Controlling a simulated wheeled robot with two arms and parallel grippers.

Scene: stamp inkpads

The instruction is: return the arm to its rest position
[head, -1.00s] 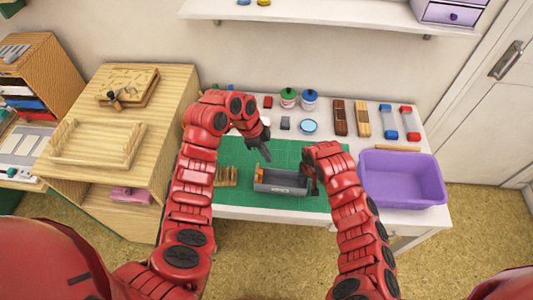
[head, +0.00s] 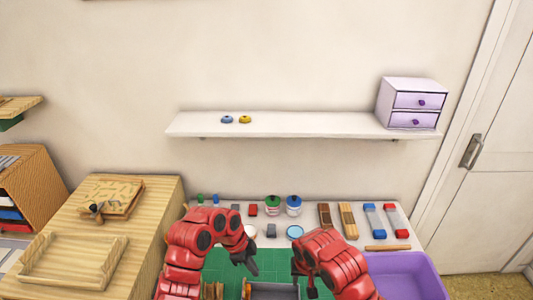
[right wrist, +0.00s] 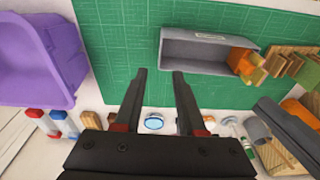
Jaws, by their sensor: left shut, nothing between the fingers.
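My left arm comes up over the table's left part in the head view. Its gripper (head: 252,266) is shut and empty, pointing down above the green mat (head: 225,262). My right gripper (head: 312,291) hangs low by the right end of the grey tray (head: 258,286), partly cut off by the frame's bottom. In the right wrist view its two fingers (right wrist: 159,75) stand apart with nothing between them, over the green mat (right wrist: 120,40). The grey tray (right wrist: 190,52) lies beside them, with orange and wooden pieces (right wrist: 245,65) at its end.
A purple bin (head: 405,275) stands right of my right arm. A wooden cabinet (head: 150,195) stands left. A white shelf (head: 300,124) holds a purple drawer box (head: 412,102).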

